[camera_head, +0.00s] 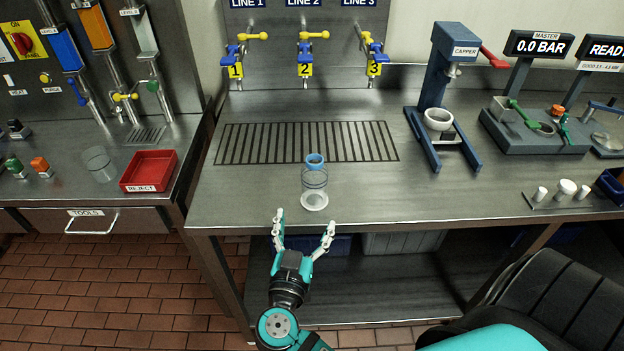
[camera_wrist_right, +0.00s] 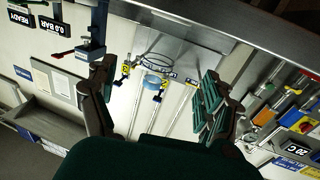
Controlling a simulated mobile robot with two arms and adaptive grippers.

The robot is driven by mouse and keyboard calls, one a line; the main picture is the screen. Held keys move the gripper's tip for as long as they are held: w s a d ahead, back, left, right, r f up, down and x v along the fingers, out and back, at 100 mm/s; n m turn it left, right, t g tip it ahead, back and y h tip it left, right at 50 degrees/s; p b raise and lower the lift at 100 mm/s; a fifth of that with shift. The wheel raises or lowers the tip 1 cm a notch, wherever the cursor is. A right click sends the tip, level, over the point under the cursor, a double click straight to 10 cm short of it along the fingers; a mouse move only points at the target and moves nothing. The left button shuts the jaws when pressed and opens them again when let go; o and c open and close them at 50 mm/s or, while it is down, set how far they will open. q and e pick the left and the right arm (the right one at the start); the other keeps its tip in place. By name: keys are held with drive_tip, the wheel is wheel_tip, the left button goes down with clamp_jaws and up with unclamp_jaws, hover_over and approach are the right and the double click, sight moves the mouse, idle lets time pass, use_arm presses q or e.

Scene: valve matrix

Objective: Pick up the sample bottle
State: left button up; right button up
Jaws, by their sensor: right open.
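The clear sample bottle (camera_head: 315,181) has a blue ring at its top and a white disc at its lower end. It appears upright near the front edge of the steel bench (camera_head: 440,205), in front of the slotted drain. My right gripper (camera_head: 305,220) is open and empty, just in front of the bench edge, with its fingers spread toward the bottle. The bottle is apart from both fingers. In the right wrist view, the clear outline and blue ring of the bottle (camera_wrist_right: 153,81) show between the open fingers. My left gripper is not in view.
The drain grate (camera_head: 260,143) lies behind the bottle, below three numbered line valves (camera_head: 304,62). A capper (camera_head: 447,90) stands to the right. A red reject tray (camera_head: 150,171) and a clear cup (camera_head: 99,163) are on the left counter. The bench around the bottle is clear.

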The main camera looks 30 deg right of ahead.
sight(312, 192)
drive_tip(key=p+x, duration=0.2)
drive_tip(key=x, duration=0.4)
drive_tip(key=shift+w+r, duration=0.1)
drive_tip(key=shift+w, duration=0.2)
drive_tip(key=shift+w+d+p, duration=0.35)
drive_tip(key=shift+d+p, duration=0.05)
drive_tip(key=p+x, duration=0.3)
drive_tip(key=x, duration=0.1)
drive_tip(key=shift+w, duration=0.1)
drive_tip(key=shift+w+d, duration=0.25)
drive_tip(key=shift+d, duration=0.05)
drive_tip(key=shift+c, duration=1.3)
drive_tip(key=c, duration=0.9)
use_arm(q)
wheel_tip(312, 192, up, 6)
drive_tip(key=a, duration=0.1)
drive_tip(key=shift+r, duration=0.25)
use_arm(e)
drive_tip(key=shift+c, duration=0.2)
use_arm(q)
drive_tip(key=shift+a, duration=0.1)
